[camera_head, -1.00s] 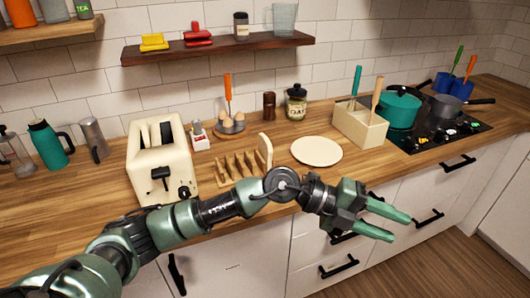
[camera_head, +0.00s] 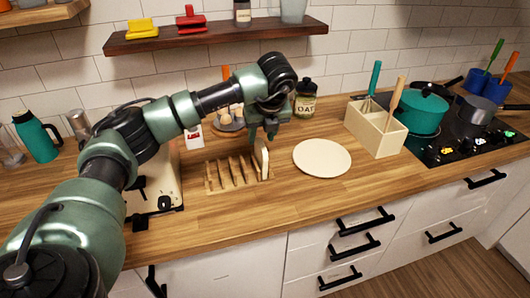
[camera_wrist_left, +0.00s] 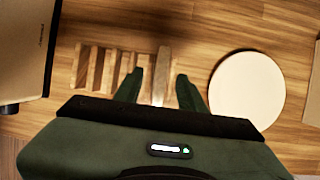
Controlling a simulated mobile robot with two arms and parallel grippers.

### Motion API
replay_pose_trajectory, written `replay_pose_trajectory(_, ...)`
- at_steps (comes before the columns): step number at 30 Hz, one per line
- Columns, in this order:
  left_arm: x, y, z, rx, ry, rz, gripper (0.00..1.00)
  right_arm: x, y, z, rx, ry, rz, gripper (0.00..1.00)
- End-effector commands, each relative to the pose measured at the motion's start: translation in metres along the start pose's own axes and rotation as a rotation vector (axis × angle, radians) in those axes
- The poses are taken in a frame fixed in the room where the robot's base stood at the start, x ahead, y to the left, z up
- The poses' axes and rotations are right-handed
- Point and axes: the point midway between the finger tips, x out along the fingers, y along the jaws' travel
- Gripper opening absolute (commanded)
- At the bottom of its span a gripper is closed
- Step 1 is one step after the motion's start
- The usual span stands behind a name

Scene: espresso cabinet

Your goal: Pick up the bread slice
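The bread slice (camera_head: 264,158) stands upright in the right end of the wooden toast rack (camera_head: 225,184) on the counter. My left gripper (camera_head: 263,132) is above the slice, fingers pointing down. In the left wrist view the gripper (camera_wrist_left: 160,77) is open, and the slice (camera_wrist_left: 161,70) shows edge-on between the two fingers, with a gap on each side. No grip on the slice shows. My right gripper is not in view.
A cream plate (camera_head: 322,157) lies right of the rack. The cream toaster (camera_head: 153,200) stands to the left, partly hidden by my arm. The counter in front is clear.

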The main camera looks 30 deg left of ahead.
Motion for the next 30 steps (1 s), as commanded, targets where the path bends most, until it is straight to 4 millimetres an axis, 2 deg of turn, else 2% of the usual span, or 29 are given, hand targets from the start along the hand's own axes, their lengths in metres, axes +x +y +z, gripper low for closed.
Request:
replay_pose_trajectory(1, 0.005, 0.001, 0.0, 0.001, 0.002, 0.002, 0.4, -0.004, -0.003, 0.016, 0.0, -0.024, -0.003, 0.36)
replay_pose_trajectory(3, 0.013, 0.001, -0.001, 0.001, 0.003, 0.003, 0.4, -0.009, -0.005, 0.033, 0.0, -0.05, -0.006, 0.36)
replay_pose_trajectory(7, 0.028, 0.0, -0.001, 0.003, 0.004, 0.004, 0.4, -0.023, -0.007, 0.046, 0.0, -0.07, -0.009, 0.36)
replay_pose_trajectory(11, 0.05, -0.002, -0.003, 0.002, 0.004, 0.001, 0.4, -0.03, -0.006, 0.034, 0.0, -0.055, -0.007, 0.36)
replay_pose_trajectory(16, 0.064, -0.002, -0.003, 0.002, 0.002, -0.001, 0.4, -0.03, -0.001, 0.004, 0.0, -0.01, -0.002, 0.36)
replay_pose_trajectory(22, 0.065, -0.003, -0.004, 0.003, 0.002, -0.002, 0.4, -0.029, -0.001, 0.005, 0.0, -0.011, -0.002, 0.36)
replay_pose_trajectory(23, 0.065, -0.003, -0.004, 0.003, 0.002, -0.002, 0.34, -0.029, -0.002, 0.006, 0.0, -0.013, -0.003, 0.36)
replay_pose_trajectory(24, 0.065, -0.003, -0.004, 0.003, 0.002, -0.002, 0.23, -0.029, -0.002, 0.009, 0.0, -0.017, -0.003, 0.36)
replay_pose_trajectory(27, 0.065, -0.003, -0.004, 0.003, 0.002, -0.003, 0.0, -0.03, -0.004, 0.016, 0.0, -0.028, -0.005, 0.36)
replay_pose_trajectory(30, 0.064, -0.003, -0.004, 0.003, 0.002, -0.003, 0.0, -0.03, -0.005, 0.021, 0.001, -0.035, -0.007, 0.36)
